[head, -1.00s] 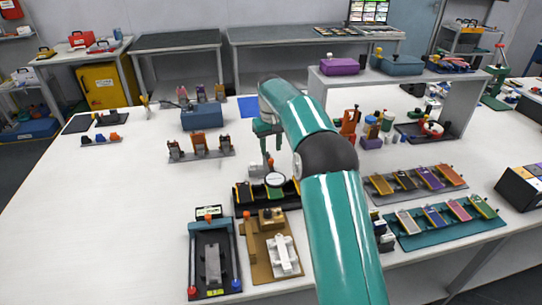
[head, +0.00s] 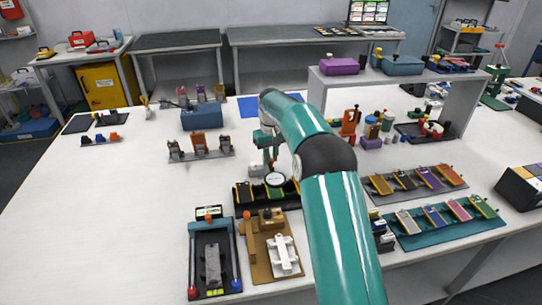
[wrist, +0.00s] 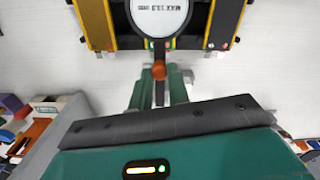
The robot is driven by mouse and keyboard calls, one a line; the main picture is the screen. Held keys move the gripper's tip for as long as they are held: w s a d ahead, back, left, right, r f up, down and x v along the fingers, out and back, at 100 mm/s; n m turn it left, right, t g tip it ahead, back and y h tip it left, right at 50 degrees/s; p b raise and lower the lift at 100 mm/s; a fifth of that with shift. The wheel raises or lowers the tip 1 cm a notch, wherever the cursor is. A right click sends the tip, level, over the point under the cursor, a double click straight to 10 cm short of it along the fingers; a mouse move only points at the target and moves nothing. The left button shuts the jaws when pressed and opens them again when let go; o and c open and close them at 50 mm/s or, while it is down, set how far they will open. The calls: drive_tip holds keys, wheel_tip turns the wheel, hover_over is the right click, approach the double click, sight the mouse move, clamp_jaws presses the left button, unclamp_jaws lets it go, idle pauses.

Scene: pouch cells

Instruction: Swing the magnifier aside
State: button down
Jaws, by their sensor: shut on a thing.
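The magnifier (head: 275,179) is a round pale lens in a dark rim, above a black tray with yellow-edged slots (head: 245,193). In the wrist view its lens (wrist: 160,15) shows printed text enlarged, and a dark handle with an orange knob (wrist: 159,71) points from it toward me. My gripper (wrist: 160,84) is shut on the handle at the knob, one green finger on each side. In the head view my gripper (head: 270,163) is just behind the lens, partly hidden by my arm.
A brown fixture with a white part (head: 283,255) and a dark fixture with blue posts (head: 212,265) stand in front of the tray. A rack of orange and grey holders (head: 200,152) stands behind left.

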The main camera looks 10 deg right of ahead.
drive_tip(key=shift+d, duration=0.15)
drive_tip(key=w+d+n, duration=0.5)
drive_tip(key=d+n, duration=0.1)
drive_tip(key=n, duration=0.8)
drive_tip(key=shift+w+d+n, duration=0.15)
drive_tip(key=shift+d+n, duration=0.2)
drive_tip(key=shift+n, duration=0.05)
drive_tip(key=shift+w, duration=0.1)
idle(0.5)
drive_tip(key=c, duration=1.3)
unclamp_jaws()
drive_tip(key=shift+r, duration=0.1)
